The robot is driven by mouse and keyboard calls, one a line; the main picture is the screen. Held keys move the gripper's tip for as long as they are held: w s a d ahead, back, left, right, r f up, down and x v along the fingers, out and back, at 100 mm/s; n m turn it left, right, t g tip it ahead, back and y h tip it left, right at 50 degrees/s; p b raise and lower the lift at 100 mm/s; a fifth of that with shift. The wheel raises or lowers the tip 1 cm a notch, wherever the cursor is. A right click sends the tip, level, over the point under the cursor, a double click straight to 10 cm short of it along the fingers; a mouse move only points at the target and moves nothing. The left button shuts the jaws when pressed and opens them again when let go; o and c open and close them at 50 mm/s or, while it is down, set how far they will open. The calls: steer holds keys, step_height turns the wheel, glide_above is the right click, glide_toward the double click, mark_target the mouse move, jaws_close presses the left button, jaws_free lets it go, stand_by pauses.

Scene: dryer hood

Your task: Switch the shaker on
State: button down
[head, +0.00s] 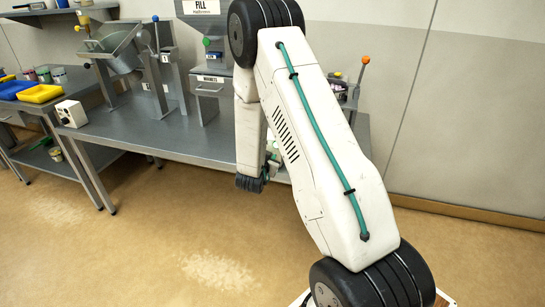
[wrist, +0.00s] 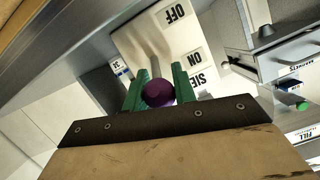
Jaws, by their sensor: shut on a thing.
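In the wrist view my gripper (wrist: 161,71) has its two green fingers closed around a purple round knob (wrist: 159,94). Behind the knob is a pale switch panel (wrist: 165,48) with the labels OFF and ON and a third label starting "SIE", partly covered by a finger. The knob is beside the lower part of the panel, nearer ON than OFF. What the knob is fixed to is mostly hidden.
A grey steel bench (head: 185,140) carries levers, a drawer (head: 210,84) and a white box (head: 72,113). An orange-knobbed lever (head: 365,60) stands right of my arm. A yellow tray (head: 40,94) lies on the left table. The floor in front is clear.

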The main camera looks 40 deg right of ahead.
steer(key=c, duration=1.1)
jaws_free()
steer(key=shift+c, duration=0.2)
steer(key=v, duration=0.7)
steer(key=shift+s+a, duration=0.25)
steer(key=shift+a, duration=0.05)
steer(key=shift+r, duration=0.1)
